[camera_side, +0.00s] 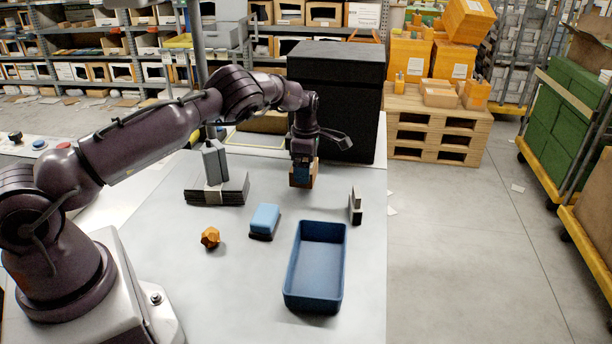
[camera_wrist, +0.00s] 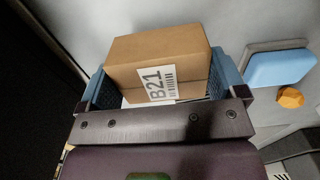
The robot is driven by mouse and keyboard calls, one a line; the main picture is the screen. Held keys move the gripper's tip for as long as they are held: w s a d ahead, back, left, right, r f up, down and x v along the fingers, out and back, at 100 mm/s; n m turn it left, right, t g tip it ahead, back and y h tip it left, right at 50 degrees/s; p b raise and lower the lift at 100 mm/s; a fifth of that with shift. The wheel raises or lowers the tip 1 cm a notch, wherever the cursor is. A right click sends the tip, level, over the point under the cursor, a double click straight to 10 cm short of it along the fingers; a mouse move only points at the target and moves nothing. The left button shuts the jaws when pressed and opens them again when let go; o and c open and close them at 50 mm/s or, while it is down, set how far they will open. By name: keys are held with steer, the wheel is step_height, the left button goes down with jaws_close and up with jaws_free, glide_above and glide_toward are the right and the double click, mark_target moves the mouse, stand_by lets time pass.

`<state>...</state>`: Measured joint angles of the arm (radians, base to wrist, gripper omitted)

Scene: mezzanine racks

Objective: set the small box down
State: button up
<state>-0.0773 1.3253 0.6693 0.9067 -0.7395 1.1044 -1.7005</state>
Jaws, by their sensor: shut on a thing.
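The small box (camera_side: 301,179) is brown cardboard. In the wrist view the small box (camera_wrist: 160,60) shows a white label reading B21 with a barcode. My gripper (camera_side: 304,170) is shut on it, with a blue finger on each side of the box in the wrist view (camera_wrist: 160,78). The gripper points down over the back part of the grey table (camera_side: 350,180), in front of a large black case. I cannot tell whether the underside of the box touches the table or is slightly above it.
The black case (camera_side: 335,95) stands close behind my gripper. A blue tray (camera_side: 316,265), a blue-topped block (camera_side: 265,217) and an orange faceted piece (camera_side: 210,237) are nearer the front. A small upright item (camera_side: 356,208) is at right, a dark flat stack (camera_side: 232,187) at left.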

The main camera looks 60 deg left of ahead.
steer(key=shift+w+f, duration=0.1)
steer(key=shift+f, duration=1.5)
steer(key=shift+f, duration=0.1)
steer(key=o, duration=0.7)
steer(key=shift+f, duration=0.1)
steer(key=shift+c, duration=0.2)
step_height(320, 180, up, 13)
steer(key=shift+r, duration=0.1)
steer(key=s+d+r+m+t+h, duration=0.1)
steer(key=s+d+r+m+t, duration=0.1)
steer(key=s+d+r+m, duration=0.6)
steer(key=s+d+r+m+t+h, duration=0.1)
steer(key=s+r+m, duration=0.25)
steer(key=r, duration=0.75)
steer(key=s+d+m+t, duration=0.1)
steer(key=s+d+m, duration=0.2)
steer(key=s+m, duration=0.2)
steer(key=s+d+m+y, duration=0.1)
steer(key=s+d+m, duration=0.3)
steer(key=s, duration=0.5)
steer(key=s+d+r+m+t+y, duration=0.1)
steer(key=s+d+m, duration=0.2)
steer(key=s+m, duration=0.3)
steer(key=shift+s+d+t, duration=0.2)
steer(key=shift+s+t, duration=0.1)
steer(key=shift+s, duration=0.5)
